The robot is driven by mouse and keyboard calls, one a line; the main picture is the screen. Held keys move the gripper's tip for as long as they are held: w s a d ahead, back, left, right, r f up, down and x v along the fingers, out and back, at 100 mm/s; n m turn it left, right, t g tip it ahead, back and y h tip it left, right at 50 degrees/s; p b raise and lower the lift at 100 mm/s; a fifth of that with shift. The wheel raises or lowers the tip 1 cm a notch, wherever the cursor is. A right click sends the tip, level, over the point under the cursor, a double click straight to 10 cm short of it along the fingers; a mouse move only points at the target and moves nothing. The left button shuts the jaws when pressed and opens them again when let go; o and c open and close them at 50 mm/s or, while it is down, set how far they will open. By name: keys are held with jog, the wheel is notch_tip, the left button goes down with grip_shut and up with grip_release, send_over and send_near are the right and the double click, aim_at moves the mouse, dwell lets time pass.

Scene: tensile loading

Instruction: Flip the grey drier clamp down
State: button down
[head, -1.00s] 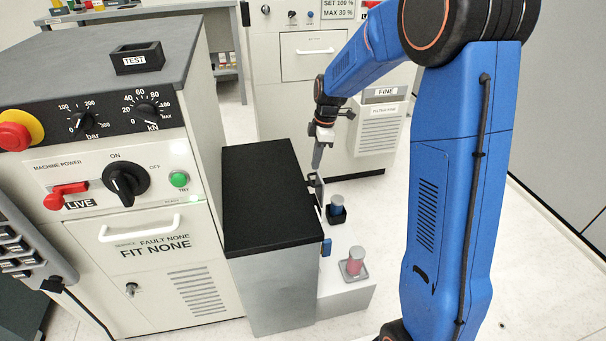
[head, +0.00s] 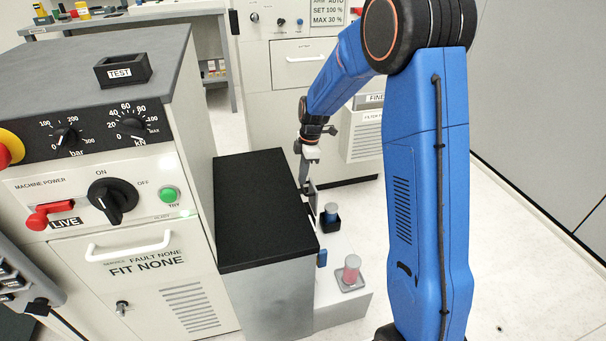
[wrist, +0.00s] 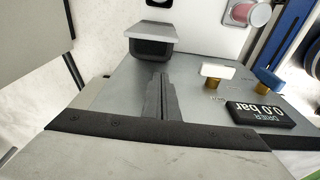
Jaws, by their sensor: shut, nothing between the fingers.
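My gripper (head: 304,184) reaches down at the far right edge of the black-topped cabinet in the head view. Its narrow grey fingers (wrist: 163,95) are together, with nothing between them, in the wrist view. A block with a light grey top and dark body (wrist: 152,42) lies beyond the fingertips there; it looks like the grey drier clamp, but I cannot be sure. In the head view a small upright grey plate (head: 312,192) stands close beside the fingertips; whether they touch is unclear. The drier display (wrist: 262,115) reads 0.0 bar, upside down in the wrist view.
The black-topped cabinet (head: 262,205) stands left of my gripper. A blue-topped piece in a black holder (head: 330,217) and a red cylinder (head: 350,270) are on the white ledge. A white-handled valve (wrist: 215,73) and a blue-handled valve (wrist: 268,80) sit by the display.

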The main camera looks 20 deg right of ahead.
notch_tip(320, 180, down, 7)
jog(key=shift+a+r, duration=0.2)
jog(key=shift+a, duration=0.25)
